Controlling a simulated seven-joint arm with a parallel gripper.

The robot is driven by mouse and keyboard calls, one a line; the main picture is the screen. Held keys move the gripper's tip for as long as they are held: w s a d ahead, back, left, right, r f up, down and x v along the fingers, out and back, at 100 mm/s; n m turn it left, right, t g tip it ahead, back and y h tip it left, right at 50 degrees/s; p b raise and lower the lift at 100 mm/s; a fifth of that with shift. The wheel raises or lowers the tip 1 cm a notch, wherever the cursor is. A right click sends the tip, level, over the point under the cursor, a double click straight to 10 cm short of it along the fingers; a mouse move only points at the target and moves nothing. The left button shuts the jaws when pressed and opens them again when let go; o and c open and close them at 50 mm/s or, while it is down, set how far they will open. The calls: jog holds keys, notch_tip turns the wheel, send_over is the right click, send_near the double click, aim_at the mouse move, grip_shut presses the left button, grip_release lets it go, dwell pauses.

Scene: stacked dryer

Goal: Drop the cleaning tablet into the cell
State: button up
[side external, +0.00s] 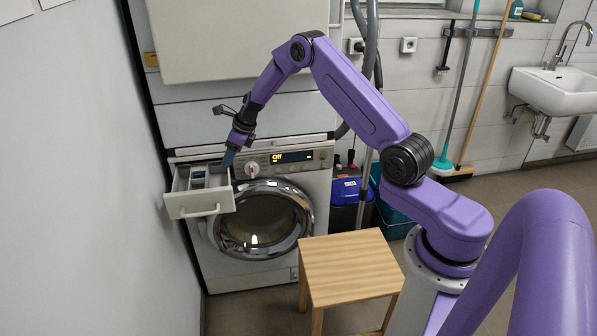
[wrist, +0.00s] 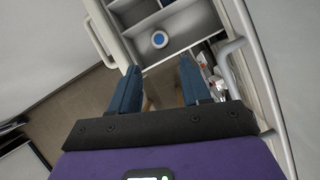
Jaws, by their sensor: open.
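The cleaning tablet (wrist: 159,40), a small round white disc with a blue centre, lies on the floor of a wide compartment, the cell (wrist: 185,28), in the pulled-out drawer (wrist: 126,32). In the side view the drawer (side external: 201,206) sticks out at the machine's upper left; the tablet cannot be made out there. My gripper (wrist: 160,70) is open, with its two blue fingers apart and nothing between them. Its fingertips are beside the drawer's side wall, near the tablet and apart from it. In the side view my gripper (side external: 229,158) hangs at the drawer's right side.
A wall stands close to the drawer's left. A wooden stool (side external: 350,262) is in front of the machine. A stacked upper appliance (side external: 235,40) is above.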

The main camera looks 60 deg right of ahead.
jog(key=s+a+r+n+g, duration=0.2)
jog(key=s+a+r+n, duration=0.4)
jog(key=s+a+n, duration=0.5)
jog(key=s+a+r+n+g, duration=0.2)
jog(key=s+a+r+n, duration=0.5)
jog(key=s+a+n, duration=0.35)
jog(key=s+d+r+n+h, duration=0.1)
jog(key=s+d+n, duration=0.2)
jog(key=s+n, duration=0.8)
jog(key=s+d+r+n+h, duration=0.1)
jog(key=s+d+n, duration=0.3)
jog(key=s+n, duration=0.6)
jog(key=s+r, duration=0.1)
jog(key=s, duration=0.5)
jog(key=shift+n+g, duration=0.3)
jog(key=shift+n, duration=0.05)
jog(key=shift+s, duration=0.1)
